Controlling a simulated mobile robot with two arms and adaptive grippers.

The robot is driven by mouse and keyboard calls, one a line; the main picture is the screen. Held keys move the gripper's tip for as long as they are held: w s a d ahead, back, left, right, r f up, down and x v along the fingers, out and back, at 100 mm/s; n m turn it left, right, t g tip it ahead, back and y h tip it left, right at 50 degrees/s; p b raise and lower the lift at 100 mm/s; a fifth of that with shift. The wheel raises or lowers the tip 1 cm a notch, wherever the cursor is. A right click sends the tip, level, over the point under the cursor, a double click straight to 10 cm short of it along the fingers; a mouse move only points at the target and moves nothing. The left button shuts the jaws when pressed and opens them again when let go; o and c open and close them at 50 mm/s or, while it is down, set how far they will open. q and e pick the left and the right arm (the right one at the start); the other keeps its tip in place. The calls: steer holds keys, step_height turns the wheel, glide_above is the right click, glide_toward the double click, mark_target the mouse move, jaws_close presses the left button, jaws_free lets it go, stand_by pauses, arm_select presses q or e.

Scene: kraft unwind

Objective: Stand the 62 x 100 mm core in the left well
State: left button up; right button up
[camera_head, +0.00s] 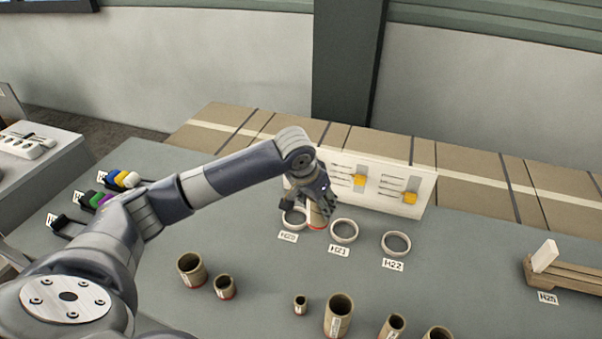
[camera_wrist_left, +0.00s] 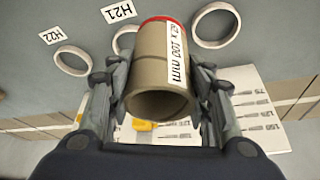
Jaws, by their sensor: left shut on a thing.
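A brown cardboard core (camera_head: 317,216) with a red band at its lower end is in my left gripper (camera_head: 309,190). In the left wrist view the core (camera_wrist_left: 158,65) shows its open end towards me and a label reading "2 x 100 mm", its first part curved out of sight. My left gripper (camera_wrist_left: 160,100) is shut on it, one finger on each side. The left well, a white ring (camera_head: 294,218) by the H20 card, is beside the core and empty in the left wrist view (camera_wrist_left: 215,25). I cannot tell whether the core touches the table. My right gripper is out of view.
Two more white rings, by H21 (camera_head: 344,231) and H22 (camera_head: 396,243), lie to the right. A white board (camera_head: 385,183) with yellow pieces stands behind. Several cores, including a wide one (camera_head: 191,269), stand in front. A wooden rack (camera_head: 565,277) is far right.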

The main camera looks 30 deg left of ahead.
arm_select(q)
steer(key=w+a+f+p, duration=0.2)
steer(key=a, duration=0.6)
steer(key=shift+w+a+f, duration=0.2)
steer(key=shift+w+a, duration=0.2)
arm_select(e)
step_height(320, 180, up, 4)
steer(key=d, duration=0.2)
arm_select(q)
steer(key=shift+a+f+b, duration=0.1)
steer(key=shift+f+b, duration=0.5)
steer(key=shift+f, duration=0.05)
step_height(320, 180, down, 2)
steer(key=b, duration=0.2)
steer(key=shift+b, duration=0.4)
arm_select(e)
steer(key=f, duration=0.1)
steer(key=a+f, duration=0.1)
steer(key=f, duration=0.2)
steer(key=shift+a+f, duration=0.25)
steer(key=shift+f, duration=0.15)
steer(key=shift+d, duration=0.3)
arm_select(q)
steer(key=shift+f, duration=0.95)
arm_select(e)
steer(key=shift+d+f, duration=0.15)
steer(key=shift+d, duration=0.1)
